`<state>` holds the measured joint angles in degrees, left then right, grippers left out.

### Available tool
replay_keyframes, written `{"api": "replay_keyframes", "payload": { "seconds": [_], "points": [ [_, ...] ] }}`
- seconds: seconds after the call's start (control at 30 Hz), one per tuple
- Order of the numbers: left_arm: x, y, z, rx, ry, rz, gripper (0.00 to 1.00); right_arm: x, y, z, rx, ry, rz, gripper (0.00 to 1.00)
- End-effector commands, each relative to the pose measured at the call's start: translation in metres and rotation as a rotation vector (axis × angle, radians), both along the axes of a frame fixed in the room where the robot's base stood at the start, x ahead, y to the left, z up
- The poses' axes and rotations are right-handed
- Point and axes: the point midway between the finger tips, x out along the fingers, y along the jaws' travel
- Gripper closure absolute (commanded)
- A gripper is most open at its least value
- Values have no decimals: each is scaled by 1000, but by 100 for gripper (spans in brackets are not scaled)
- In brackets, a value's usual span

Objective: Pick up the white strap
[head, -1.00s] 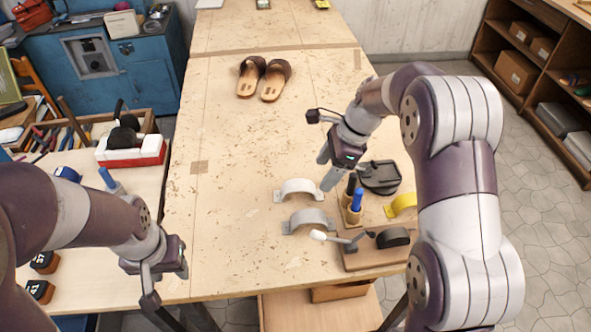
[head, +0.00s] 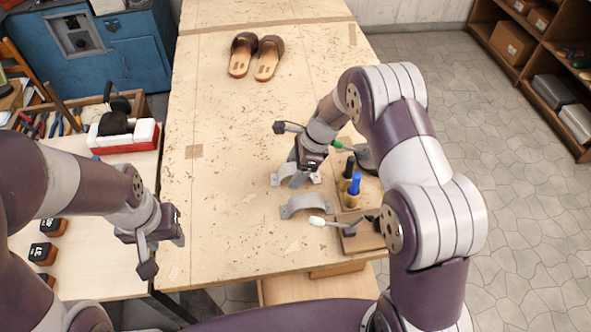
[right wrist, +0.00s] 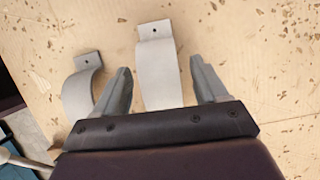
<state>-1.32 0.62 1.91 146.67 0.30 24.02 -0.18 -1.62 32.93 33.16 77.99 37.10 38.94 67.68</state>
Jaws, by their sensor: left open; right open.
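The white strap (head: 283,175), an arched band with flat end tabs, stands on the workbench, partly hidden by my right gripper (head: 299,178). In the right wrist view the white strap (right wrist: 157,72) lies between the two open fingers (right wrist: 159,68), with a gap on each side. A similar greyer strap (head: 307,203) stands nearer the bench's front; it also shows in the right wrist view (right wrist: 80,92), outside the left finger. My left gripper (head: 163,250) is open and empty over the gap near the bench's left front corner.
A wooden board (head: 364,238) with a white-knobbed lever (head: 325,222) is right of the straps. A blue-capped bottle (head: 353,188) and a dark-capped one stand close to my right gripper. Brown sandals (head: 256,57) lie far back. The bench's left half (head: 225,200) is clear.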

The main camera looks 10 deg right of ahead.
Motion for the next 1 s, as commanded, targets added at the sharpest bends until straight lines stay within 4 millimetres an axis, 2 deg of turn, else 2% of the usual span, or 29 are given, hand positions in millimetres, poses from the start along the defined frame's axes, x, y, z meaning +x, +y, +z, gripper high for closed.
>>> {"api": "replay_keyframes", "payload": {
  "seconds": [0.13,0.17,0.3,0.33,0.73,0.97,1.0],
  "points": [
    [0,0,-1,0,0,0,57,0,0,0,0,0,0,28],
    [0,0,-1,0,0,0,57,0,0,0,0,0,0,31],
    [0,0,-1,0,0,0,57,0,0,0,0,0,0,76],
    [0,0,-1,0,0,0,57,0,0,0,0,0,0,82],
    [0,0,-3,0,0,0,57,0,0,6,0,-1,1,82],
    [0,0,-14,0,0,0,57,1,0,40,1,-5,0,82],
    [0,0,-16,0,0,0,57,9,-3,43,1,-5,0,82]
  ]
}}
